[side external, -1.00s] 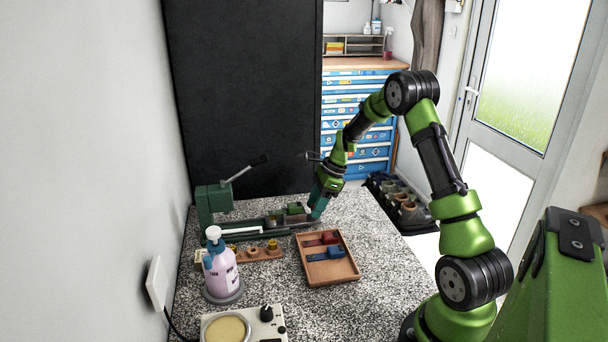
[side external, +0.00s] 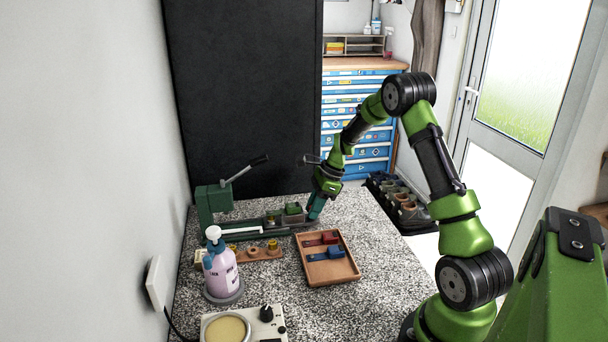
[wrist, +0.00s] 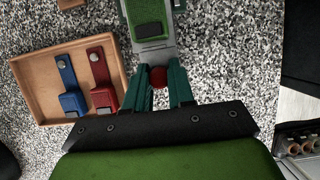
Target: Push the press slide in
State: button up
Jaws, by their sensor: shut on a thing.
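The green press (side external: 214,202) stands at the back left of the counter, with its lever angled up to the right. Its low rail runs right from its base. The press slide, a grey carriage with a green block on top (side external: 293,210), sits at the rail's right part, apart from the press head. It also shows at the top of the wrist view (wrist: 152,42). My gripper (side external: 314,207) is at the slide's right end. In the wrist view my gripper's teal fingers (wrist: 159,72) are closed around a red knob (wrist: 158,78) on the slide's end.
A wooden tray (side external: 338,274) with red and blue clamp-like pieces lies in front of the rail. A pump bottle (side external: 220,267), a wooden strip with small parts (side external: 264,255) and a dial device (side external: 266,318) stand nearer. A dark panel rises behind.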

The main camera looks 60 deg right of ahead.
aim_at(270, 213)
jog(key=shift+w+a+r, duration=0.1)
jog(key=shift+w+a, duration=4.25)
jog(key=o, duration=0.7)
jog(key=shift+r, duration=3)
